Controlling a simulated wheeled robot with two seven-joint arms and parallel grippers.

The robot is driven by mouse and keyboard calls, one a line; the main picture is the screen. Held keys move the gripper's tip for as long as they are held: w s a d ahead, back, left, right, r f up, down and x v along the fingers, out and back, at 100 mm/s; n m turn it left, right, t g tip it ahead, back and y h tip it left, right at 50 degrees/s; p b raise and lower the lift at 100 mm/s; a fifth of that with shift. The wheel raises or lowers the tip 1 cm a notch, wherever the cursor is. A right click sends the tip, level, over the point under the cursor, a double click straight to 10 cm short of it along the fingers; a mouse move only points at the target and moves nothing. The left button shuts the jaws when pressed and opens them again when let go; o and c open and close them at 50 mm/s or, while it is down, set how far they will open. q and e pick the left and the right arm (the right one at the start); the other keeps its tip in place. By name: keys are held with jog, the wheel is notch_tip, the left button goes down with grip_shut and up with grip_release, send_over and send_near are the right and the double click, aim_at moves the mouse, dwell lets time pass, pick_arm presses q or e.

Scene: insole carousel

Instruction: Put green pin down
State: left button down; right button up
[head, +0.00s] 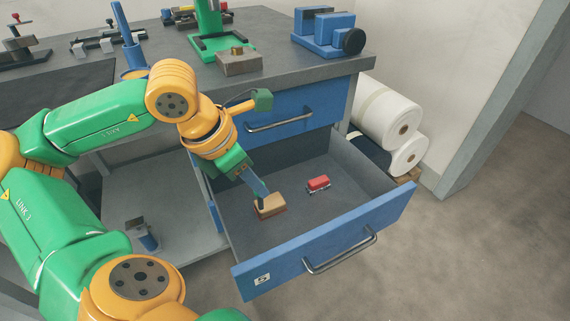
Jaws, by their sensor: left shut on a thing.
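My left gripper (262,198) reaches down into the open blue drawer (335,238). Its narrow fingers are shut at the left part of a small tan and brown block (271,206), which is low over or on the drawer floor. The fingers cover part of the block, and I cannot tell whether it touches the floor. I cannot make out a green pin at the fingertips or in the drawer. A small red object (318,184) with a grey base lies in the drawer, right of the gripper and apart from it. My right gripper is not in view.
The drawer's right and back floor is free. A shut upper drawer (285,112) is behind. The grey bench top (285,65) bears a green stand (208,30), a brown block (239,61) and a blue device (325,35).

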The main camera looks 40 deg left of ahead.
pick_arm(q)
jog(key=w+f+n, duration=0.2)
jog(key=w+f, duration=0.2)
jog(key=w+d+f+n+y+p, duration=0.1)
jog(key=w+f, duration=0.3)
jog(key=f, duration=0.1)
jog(key=w+f+n+y+p, duration=0.1)
jog(key=w+f+n, duration=0.1)
jog(key=w+f, duration=0.2)
jog(key=shift+w+d+f+n, duration=0.2)
jog(key=shift+w+d+n, duration=0.1)
jog(key=shift+w+d, duration=0.1)
jog(key=shift+a+f, duration=0.1)
jog(key=shift+f, duration=0.15)
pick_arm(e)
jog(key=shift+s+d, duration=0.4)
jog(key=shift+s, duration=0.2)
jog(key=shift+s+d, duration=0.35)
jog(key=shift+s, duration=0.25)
